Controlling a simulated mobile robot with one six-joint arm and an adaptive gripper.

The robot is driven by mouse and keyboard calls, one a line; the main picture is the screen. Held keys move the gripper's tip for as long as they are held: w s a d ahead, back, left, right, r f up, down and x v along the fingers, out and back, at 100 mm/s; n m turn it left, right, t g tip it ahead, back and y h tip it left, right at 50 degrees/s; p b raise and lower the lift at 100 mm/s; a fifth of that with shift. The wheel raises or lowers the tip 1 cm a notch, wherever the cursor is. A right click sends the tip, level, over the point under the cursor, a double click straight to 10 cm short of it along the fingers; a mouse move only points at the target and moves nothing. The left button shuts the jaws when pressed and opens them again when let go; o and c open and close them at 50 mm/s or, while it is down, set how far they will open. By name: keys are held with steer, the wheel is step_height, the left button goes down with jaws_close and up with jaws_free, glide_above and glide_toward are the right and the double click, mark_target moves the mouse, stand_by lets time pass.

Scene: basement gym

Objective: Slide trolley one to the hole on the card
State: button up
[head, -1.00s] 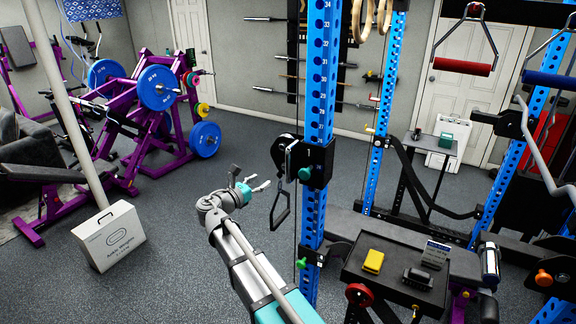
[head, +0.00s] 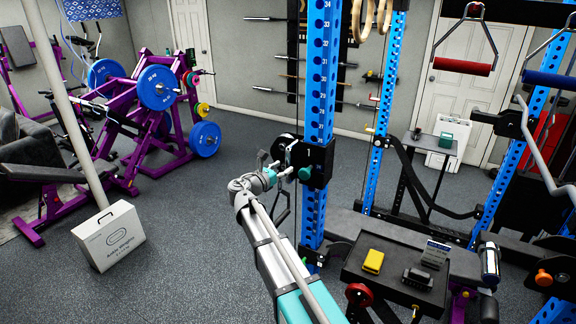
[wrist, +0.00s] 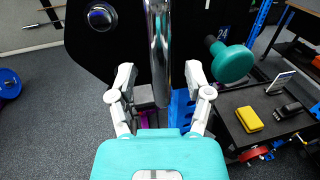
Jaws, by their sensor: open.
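My gripper (head: 283,167) is open beside the trolley's left side. In the wrist view a shiny vertical bar (wrist: 160,45) lies between the spread fingers of my gripper (wrist: 160,78); contact cannot be told. The card (head: 436,253) stands on the black tray; its writing is too small to read.
The black tray (head: 372,282) right of the upright also holds a yellow block (head: 373,261) and a dark object (head: 417,279). A black handle hangs below the trolley, partly behind my arm. Open floor (head: 195,250) lies to the left, with a white box (head: 110,237).

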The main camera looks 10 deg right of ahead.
mark_target(297, 159)
steer(key=shift+x, duration=1.5)
jaws_close()
